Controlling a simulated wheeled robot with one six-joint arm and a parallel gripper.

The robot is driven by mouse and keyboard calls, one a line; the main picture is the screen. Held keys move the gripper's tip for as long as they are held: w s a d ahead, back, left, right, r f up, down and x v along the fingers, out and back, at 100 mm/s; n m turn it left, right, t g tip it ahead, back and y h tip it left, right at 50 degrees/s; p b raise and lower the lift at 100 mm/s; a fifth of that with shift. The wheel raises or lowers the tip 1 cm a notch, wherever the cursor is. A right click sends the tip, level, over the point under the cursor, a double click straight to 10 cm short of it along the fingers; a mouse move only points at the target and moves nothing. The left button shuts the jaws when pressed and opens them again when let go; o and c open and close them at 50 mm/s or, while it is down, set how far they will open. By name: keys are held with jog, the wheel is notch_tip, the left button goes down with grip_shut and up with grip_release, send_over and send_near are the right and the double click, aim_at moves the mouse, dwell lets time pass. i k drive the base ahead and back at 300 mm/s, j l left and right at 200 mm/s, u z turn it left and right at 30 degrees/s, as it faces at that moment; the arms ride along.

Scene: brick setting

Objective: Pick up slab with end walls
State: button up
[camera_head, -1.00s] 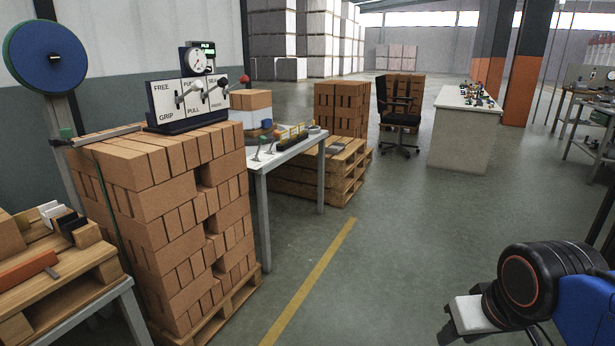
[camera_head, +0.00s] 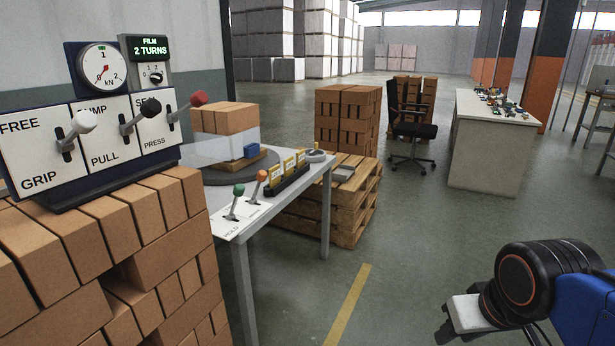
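I cannot clearly pick out a slab with end walls. A small grey flat piece (camera_head: 345,173) lies on top of the wooden pallets beyond the white table, but its shape is too small to tell. A long dark holder (camera_head: 290,187) with yellow-labelled cards sits near the table's right edge. My gripper (camera_head: 447,328) is at the lower right, partly hidden by my black and blue wrist links. Its fingers do not show clearly. It is over open floor, well apart from the table and pallets.
A brick stack (camera_head: 150,245) carries a lever panel (camera_head: 95,135) with a dial at left. The white table (camera_head: 240,222) holds green and orange levers and a wrapped brick bundle (camera_head: 228,128). Pallets (camera_head: 340,215), a chair (camera_head: 412,125) and a white bench (camera_head: 490,155) stand beyond. Floor at centre right is clear.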

aim_at(343, 173)
jog(key=i, duration=0.95)
jog(key=i+u, duration=0.1)
jog(key=i, duration=0.85)
jog(key=i+l, duration=0.15)
jog(key=i, duration=0.8)
jog(key=i+l, duration=0.1)
jog(key=i, duration=0.85)
jog(key=j+u, duration=0.05)
